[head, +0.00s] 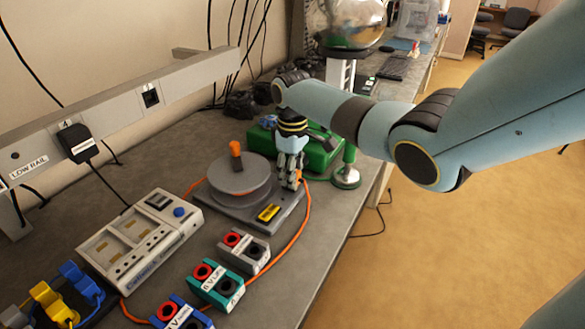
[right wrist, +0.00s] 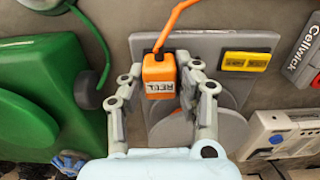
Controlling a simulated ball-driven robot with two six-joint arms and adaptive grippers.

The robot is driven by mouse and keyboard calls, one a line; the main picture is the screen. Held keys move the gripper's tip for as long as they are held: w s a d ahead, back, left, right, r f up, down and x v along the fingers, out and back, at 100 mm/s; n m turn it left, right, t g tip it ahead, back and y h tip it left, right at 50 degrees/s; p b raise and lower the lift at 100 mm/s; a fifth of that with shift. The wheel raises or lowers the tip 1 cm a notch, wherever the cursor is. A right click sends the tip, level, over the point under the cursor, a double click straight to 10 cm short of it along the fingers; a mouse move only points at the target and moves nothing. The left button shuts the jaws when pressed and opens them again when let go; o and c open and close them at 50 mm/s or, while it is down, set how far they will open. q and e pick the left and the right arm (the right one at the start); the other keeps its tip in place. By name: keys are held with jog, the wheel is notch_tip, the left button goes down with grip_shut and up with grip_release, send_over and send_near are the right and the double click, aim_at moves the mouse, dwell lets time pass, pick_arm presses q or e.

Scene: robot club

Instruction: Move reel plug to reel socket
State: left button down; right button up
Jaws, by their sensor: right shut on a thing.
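An orange plug (right wrist: 158,75) marked REEL sits between the fingers of my right gripper (right wrist: 160,88) in the right wrist view, with an orange cable running up from it. In the head view my right gripper (head: 291,182) points down at the right edge of the grey cable reel (head: 238,174), and its fingers hide the plug. The reel's base plate (head: 262,211) carries a yellow part (head: 268,213), also visible in the right wrist view (right wrist: 246,61). I cannot tell which part is the reel socket, or whether the plug touches the base. My left gripper is not in view.
A green case (head: 318,150) and a green-footed stand (head: 346,178) are close behind the right gripper. Small terminal boxes (head: 216,284) and a grey instrument (head: 139,243) stand in front. A wall rail (head: 115,105) holds a black plug (head: 76,142). Orange cable (head: 293,238) loops along the bench.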

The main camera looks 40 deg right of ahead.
jog(key=shift+f, duration=0.2)
dwell(0.6)
jog(key=o, duration=1.2)
jog(key=shift+c, duration=0.2)
jog(key=shift+r, duration=0.1)
notch_tip(320, 180, up, 12)
